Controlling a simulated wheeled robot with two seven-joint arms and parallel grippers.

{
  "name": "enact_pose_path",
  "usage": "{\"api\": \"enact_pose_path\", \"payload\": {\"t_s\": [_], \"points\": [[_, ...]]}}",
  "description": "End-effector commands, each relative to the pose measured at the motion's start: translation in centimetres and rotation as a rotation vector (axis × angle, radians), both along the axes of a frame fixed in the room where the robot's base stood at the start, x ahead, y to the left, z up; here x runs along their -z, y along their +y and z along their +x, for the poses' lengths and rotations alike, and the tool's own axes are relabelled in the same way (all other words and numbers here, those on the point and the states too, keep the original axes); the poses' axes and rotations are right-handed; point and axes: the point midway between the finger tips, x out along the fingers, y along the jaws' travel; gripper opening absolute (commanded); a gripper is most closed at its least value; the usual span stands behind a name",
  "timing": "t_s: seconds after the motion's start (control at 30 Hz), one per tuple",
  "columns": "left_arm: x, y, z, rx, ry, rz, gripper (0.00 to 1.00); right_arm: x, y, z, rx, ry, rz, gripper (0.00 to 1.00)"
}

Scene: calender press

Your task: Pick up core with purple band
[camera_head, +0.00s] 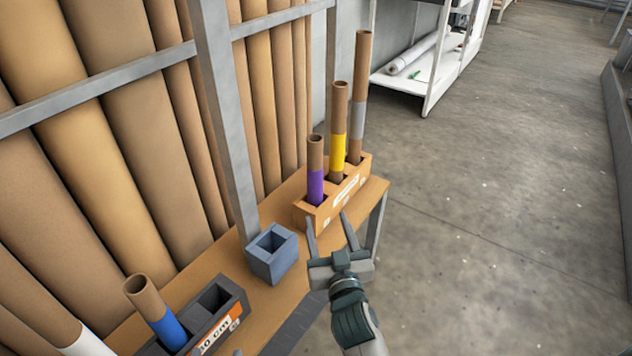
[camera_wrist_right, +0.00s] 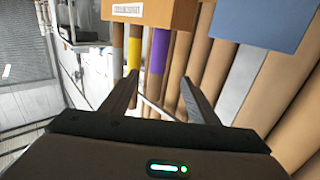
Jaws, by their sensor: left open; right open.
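The core with the purple band (camera_head: 316,186) stands upright in the front slot of an orange-brown holder (camera_head: 317,220). It is the shortest of three cores there. My right gripper (camera_head: 326,219) is open and empty in front of the holder, its fingers pointing toward it. In the right wrist view, which appears upside down, the purple-banded core (camera_wrist_right: 158,52) shows beyond and between the open fingertips (camera_wrist_right: 159,78), apart from them. The core's lower end is hidden inside the holder (camera_wrist_right: 150,12).
A yellow-banded core (camera_head: 338,148) and a taller grey-banded core (camera_head: 359,117) stand behind. A blue-grey block (camera_head: 272,254) and a dark holder (camera_head: 228,322) with a blue-banded core (camera_head: 165,323) share the shelf (camera_head: 225,270). A grey post (camera_head: 222,110) rises at left; open floor lies right.

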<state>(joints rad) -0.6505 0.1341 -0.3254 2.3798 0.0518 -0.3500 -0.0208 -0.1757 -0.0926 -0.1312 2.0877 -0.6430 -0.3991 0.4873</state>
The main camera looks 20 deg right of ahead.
Motion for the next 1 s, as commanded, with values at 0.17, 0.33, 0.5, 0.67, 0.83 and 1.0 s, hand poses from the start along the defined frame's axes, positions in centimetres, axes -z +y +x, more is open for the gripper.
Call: {"api": "enact_pose_path", "payload": {"t_s": [0.17,0.33,0.5,0.67,0.83,1.0], "points": [[0.0,0.0,0.0,0.000,-0.001,0.000,0.54,0.0,0.0,0.2,0.000,0.000,0.000,0.55],[-0.2,0.0,0.1,-0.002,-0.017,-0.004,0.54,0.0,-0.2,1.4,0.000,-0.001,0.000,0.55],[-1.0,-0.3,0.1,-0.001,-0.061,-0.017,0.54,0.0,-0.5,3.8,-0.001,-0.003,-0.002,0.55],[-1.9,-0.5,0.1,-0.001,-0.115,-0.033,0.54,0.0,-0.8,6.6,-0.001,-0.002,-0.002,0.55],[-3.2,-0.8,0.1,-0.002,-0.180,-0.054,0.54,0.0,-1.2,9.4,-0.001,-0.001,-0.002,0.55],[-4.2,-0.9,0.0,-0.003,-0.231,-0.072,0.54,0.0,-1.5,11.5,0.000,0.000,-0.001,0.55]]}}
